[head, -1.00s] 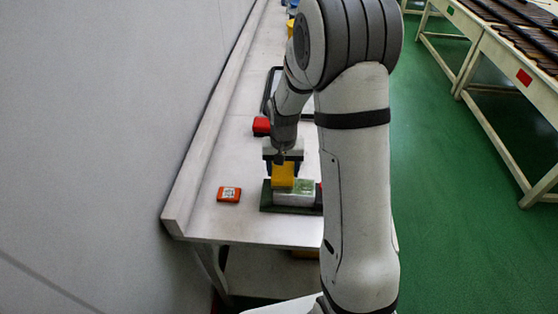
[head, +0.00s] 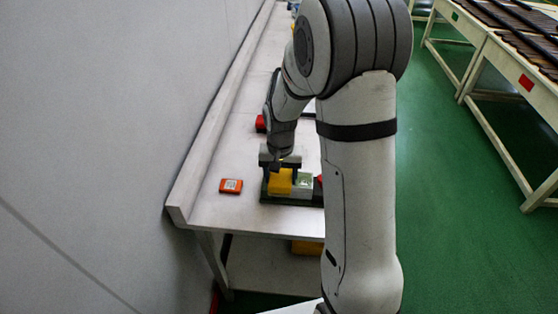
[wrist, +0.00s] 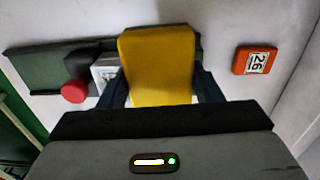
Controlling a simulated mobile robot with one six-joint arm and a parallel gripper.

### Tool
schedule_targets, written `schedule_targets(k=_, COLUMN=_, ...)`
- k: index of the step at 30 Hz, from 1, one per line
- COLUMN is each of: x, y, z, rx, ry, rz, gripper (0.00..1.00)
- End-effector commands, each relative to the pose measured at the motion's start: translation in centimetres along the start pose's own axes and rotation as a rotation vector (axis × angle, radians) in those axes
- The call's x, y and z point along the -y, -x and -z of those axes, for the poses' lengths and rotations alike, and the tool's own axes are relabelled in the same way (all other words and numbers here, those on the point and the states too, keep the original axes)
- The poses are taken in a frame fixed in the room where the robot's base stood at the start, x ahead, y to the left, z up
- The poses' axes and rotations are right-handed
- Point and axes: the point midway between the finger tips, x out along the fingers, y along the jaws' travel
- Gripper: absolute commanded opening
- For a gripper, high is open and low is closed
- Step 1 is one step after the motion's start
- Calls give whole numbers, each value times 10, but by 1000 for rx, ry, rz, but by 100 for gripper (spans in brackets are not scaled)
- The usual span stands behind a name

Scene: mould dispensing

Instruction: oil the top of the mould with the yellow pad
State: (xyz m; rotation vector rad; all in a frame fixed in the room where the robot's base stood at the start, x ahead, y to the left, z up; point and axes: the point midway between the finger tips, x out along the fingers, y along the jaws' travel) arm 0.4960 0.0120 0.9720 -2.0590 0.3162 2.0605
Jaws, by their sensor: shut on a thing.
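My gripper (head: 280,163) is shut on the yellow pad (head: 279,182), which fills the middle of the wrist view (wrist: 158,65) between the two dark fingers. The mould (head: 304,183) is a pale grey block with a greenish top, on a dark green base (head: 290,201). The pad is at the left end of the mould and hides that part. I cannot tell whether they touch. In the wrist view a small pale part of the mould (wrist: 106,68) shows left of the pad.
An orange tag (head: 231,186), marked 26 in the wrist view (wrist: 254,61), lies on the table left of the base. A black part with a red knob (wrist: 73,92) stands beside the mould. A red object (head: 261,123) lies farther back. The wall borders the table's left.

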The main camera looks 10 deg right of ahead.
Motion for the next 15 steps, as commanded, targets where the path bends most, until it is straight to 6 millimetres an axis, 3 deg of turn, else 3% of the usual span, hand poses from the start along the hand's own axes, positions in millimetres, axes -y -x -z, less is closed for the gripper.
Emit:
schedule_targets(k=1, x=1, y=11, z=1, rx=-4, ry=1, rz=2, gripper=34)
schedule_targets(k=15, x=2, y=53, z=0, rx=-4, ry=4, rz=1, gripper=34)
